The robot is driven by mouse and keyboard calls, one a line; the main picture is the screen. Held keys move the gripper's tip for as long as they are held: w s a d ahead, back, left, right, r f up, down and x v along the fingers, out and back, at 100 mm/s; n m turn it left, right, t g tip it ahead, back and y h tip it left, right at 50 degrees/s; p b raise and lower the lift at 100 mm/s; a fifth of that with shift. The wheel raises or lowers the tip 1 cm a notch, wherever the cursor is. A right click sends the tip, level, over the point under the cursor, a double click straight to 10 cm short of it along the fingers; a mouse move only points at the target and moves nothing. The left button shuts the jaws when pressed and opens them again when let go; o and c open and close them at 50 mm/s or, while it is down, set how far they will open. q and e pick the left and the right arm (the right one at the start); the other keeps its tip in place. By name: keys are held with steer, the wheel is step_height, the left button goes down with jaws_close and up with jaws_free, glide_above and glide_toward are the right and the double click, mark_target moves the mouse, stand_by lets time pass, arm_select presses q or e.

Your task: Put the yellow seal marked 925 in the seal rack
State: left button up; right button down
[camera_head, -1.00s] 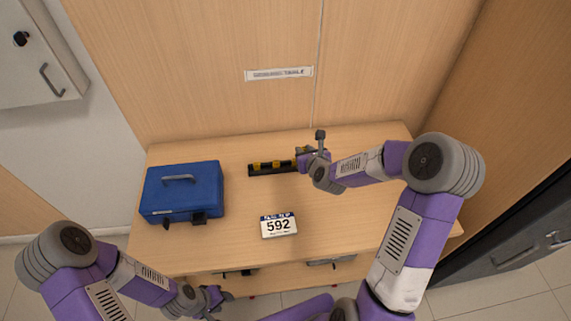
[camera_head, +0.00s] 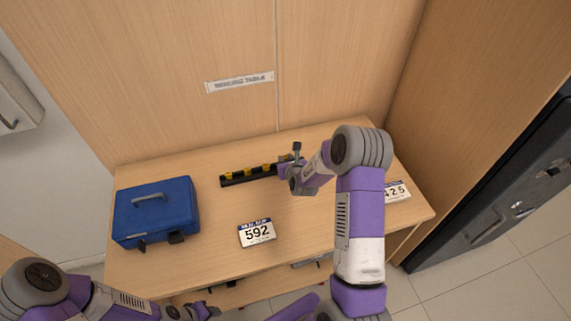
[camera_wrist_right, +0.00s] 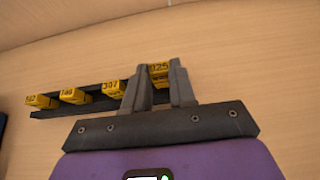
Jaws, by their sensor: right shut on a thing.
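The black seal rack (camera_head: 235,182) lies on the wooden table near the back wall, with several yellow seals (camera_head: 248,170) standing in it. In the right wrist view the rack (camera_wrist_right: 50,113) runs behind my fingers. My right gripper (camera_wrist_right: 160,85) is shut on a yellow seal (camera_wrist_right: 159,69) at the rack's right end; its label is small and seems to end in 25. I cannot tell whether this seal is seated in the rack. In the head view my right gripper (camera_head: 288,160) partly hides that end. My left gripper (camera_head: 207,309) is low at the table's front, its jaws unclear.
A blue case (camera_head: 155,210) stands at the table's left. A card reading 592 (camera_head: 257,233) lies in front of the rack. Another card ending in 25 (camera_head: 398,192) lies at the right, partly behind my right arm. The table's front middle is otherwise clear.

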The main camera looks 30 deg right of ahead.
steer(key=shift+f, duration=0.95)
steer(key=shift+r, duration=0.1)
steer(key=shift+f+b, duration=0.25)
steer(key=shift+b, duration=0.05)
steer(key=c, duration=0.9)
jaws_free()
steer(key=shift+r, duration=0.1)
